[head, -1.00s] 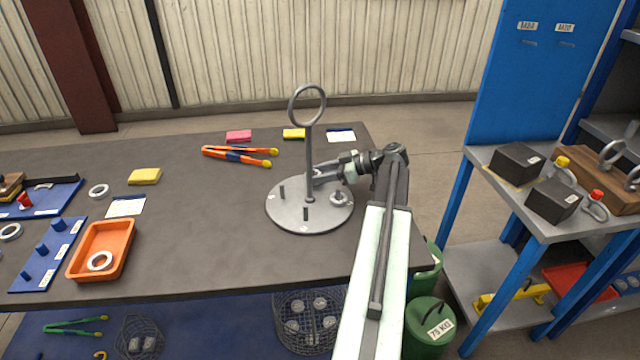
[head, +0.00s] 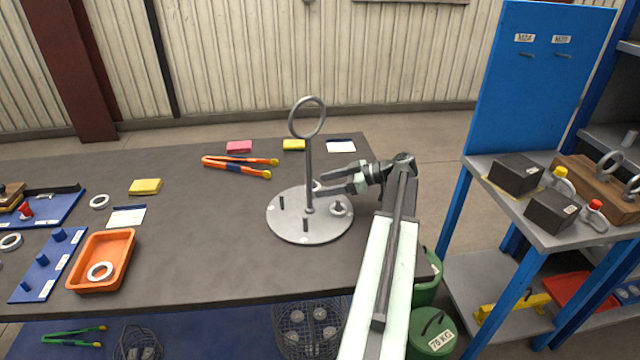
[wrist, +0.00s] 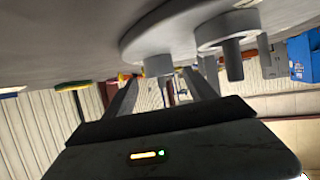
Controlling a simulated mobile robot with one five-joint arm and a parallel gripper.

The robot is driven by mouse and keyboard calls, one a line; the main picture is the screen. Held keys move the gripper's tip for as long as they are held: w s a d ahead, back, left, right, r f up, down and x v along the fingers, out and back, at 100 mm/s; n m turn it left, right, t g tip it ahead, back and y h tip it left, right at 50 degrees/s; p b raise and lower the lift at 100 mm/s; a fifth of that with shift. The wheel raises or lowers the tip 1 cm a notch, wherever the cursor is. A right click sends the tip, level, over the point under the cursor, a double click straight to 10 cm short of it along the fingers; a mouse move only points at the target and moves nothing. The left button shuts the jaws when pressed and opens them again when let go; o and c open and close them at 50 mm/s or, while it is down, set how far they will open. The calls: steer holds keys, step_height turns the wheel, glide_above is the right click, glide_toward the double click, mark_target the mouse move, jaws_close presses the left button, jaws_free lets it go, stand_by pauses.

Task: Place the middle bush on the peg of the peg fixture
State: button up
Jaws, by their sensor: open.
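The round grey plate (head: 285,226) on the table carries upright pegs and a central rod with a ring on top. I take it as the peg fixture. One grey bush (head: 338,209) sits around a peg at its right; it also shows in the wrist view (wrist: 228,32). Another grey bush (head: 317,186) shows partly at the back, behind the rod; I cannot tell whether it is on a peg. Which is the middle bush is not clear. My gripper (head: 327,182) is open beside the back bush, its fingers apart and pointing left.
An orange tray (head: 127,262) holding a ring, a blue peg board (head: 30,284) and a loose ring (head: 99,201) lie left. Orange tongs (head: 238,167) and yellow blocks lie behind. A blue rack (head: 550,222) stands right. The table's middle is clear.

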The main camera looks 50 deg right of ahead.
steer(key=p+v, duration=0.2)
steer(key=v, duration=0.6)
steer(key=shift+r, duration=0.15)
steer(key=shift+s+d+r+p, duration=0.1)
steer(key=shift+s+d+p, duration=0.2)
steer(key=shift+s, duration=0.2)
